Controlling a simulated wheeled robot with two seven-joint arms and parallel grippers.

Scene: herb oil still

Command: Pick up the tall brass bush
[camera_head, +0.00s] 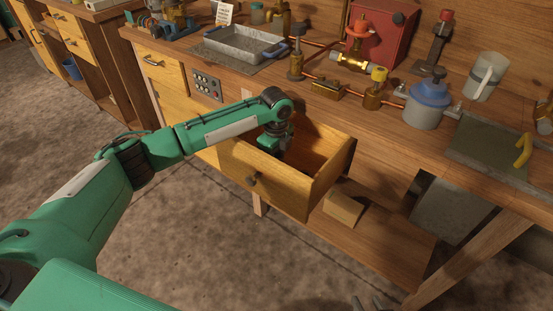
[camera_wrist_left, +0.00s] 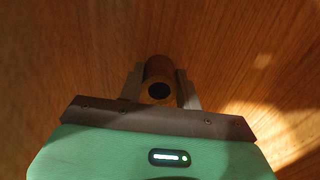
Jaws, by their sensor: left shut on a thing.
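The brass bush (camera_wrist_left: 158,68) is a brownish cylinder with a dark round hole, seen end-on in the left wrist view. My left gripper (camera_wrist_left: 161,84) is shut on it, with one grey finger on each side. In the head view my left gripper (camera_head: 272,147) reaches down into the open drawer (camera_head: 262,178). The bush is hidden there by the gripper and drawer walls. Only the grey fingertips of my right gripper (camera_head: 367,303) show at the bottom edge; they stand apart with nothing seen between them.
The drawer sticks out from the wooden bench (camera_head: 300,98), its walls close around my left gripper. A metal tray (camera_head: 238,45), brass fittings on copper pipe, a blue-lidded pot (camera_head: 428,104) and a pale jug (camera_head: 485,77) stand on the bench. A wooden block (camera_head: 343,209) lies on the lower shelf.

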